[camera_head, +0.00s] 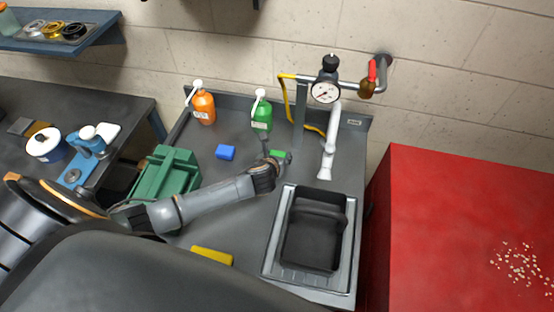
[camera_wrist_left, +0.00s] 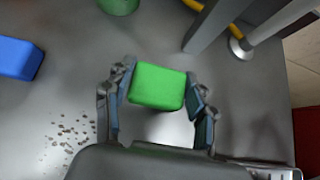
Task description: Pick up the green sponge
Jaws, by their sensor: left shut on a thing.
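The green sponge (camera_head: 283,155) is at the back of the grey counter in the head view, partly hidden by my left gripper (camera_head: 274,162). In the left wrist view the green sponge (camera_wrist_left: 157,86) sits between the two fingers of my left gripper (camera_wrist_left: 159,100), which is shut on it. I cannot tell whether the sponge touches the counter or is slightly above it. My right gripper is in neither view.
A blue sponge (camera_head: 225,152) and green bottle (camera_head: 262,115) are close by. An orange bottle (camera_head: 204,107), green toolbox (camera_head: 168,178) and yellow sponge (camera_head: 212,256) are further off. A sink (camera_head: 349,240) and white faucet (camera_head: 330,145) stand right.

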